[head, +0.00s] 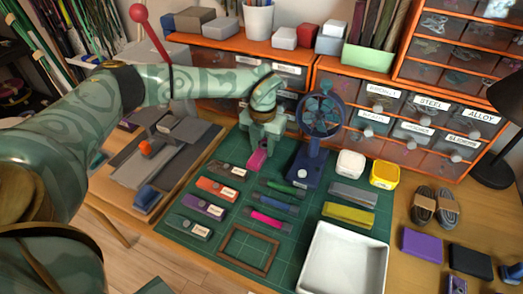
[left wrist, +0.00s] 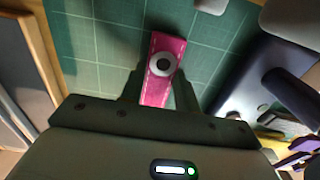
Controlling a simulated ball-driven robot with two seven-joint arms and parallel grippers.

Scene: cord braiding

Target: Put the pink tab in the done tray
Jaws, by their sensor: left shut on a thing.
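The pink tab (head: 257,159) is between the fingers of my left gripper (head: 263,140), at the back left of the green cutting mat. In the left wrist view the tab (left wrist: 161,66) is a pink strip with a pale ring around a dark centre. My left gripper (left wrist: 157,97) is shut on its near part. Whether the tab touches the mat cannot be told. An empty white tray (head: 343,262), with no label in sight, lies at the front right of the mat. My right gripper is not in view.
A dark blue fan-like device (head: 318,125) stands just right of my left gripper. Several coloured strips lie between the gripper and a brown frame (head: 249,250). A yellow block (head: 348,215) lies behind the white tray. Orange drawer units (head: 409,118) line the back.

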